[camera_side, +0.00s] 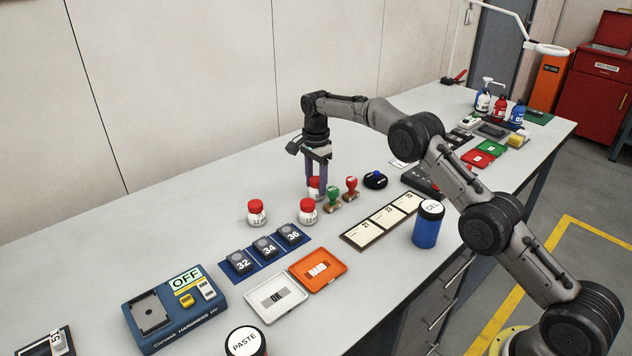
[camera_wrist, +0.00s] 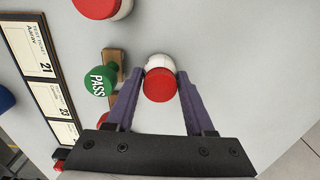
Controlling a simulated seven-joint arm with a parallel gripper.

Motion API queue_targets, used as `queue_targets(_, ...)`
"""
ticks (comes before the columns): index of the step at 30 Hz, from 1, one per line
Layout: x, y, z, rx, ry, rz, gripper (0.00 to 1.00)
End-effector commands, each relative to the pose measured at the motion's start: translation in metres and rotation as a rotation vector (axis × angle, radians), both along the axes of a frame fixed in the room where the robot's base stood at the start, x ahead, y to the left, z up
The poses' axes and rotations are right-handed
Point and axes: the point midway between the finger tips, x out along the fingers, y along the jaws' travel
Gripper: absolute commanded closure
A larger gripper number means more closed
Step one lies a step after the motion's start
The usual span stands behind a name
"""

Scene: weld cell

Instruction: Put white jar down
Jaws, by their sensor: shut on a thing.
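My gripper (camera_side: 317,186) points straight down over the bench, its purple fingers around a white jar with a red lid (camera_side: 314,183). In the wrist view the fingers (camera_wrist: 160,85) press on both sides of this jar (camera_wrist: 158,62), which shows its red lid and part of its white body. The jar is at or just above the bench top; I cannot tell if its base touches. Two similar white jars with red lids stand to the left in the side view, one at the far left (camera_side: 257,213) and one nearer the gripper (camera_side: 307,212).
A green PASS stamp (camera_side: 333,195) stands close beside the held jar, with a red stamp (camera_side: 351,188) right of it. The bench behind the jars is clear.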

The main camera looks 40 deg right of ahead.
Motion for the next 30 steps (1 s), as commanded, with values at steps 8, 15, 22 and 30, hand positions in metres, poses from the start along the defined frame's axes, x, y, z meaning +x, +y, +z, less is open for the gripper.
queue_targets(8, 0.000, 0.000, 0.000, 0.000, -0.002, 0.000, 1.00)
queue_targets(15, 0.000, 0.000, -0.002, 0.000, -0.002, 0.000, 0.16)
queue_targets(22, 0.000, 0.000, -0.002, 0.000, -0.002, 0.000, 0.16)
queue_targets(30, 0.001, 0.000, 0.022, -0.001, -0.007, 0.000, 0.16)
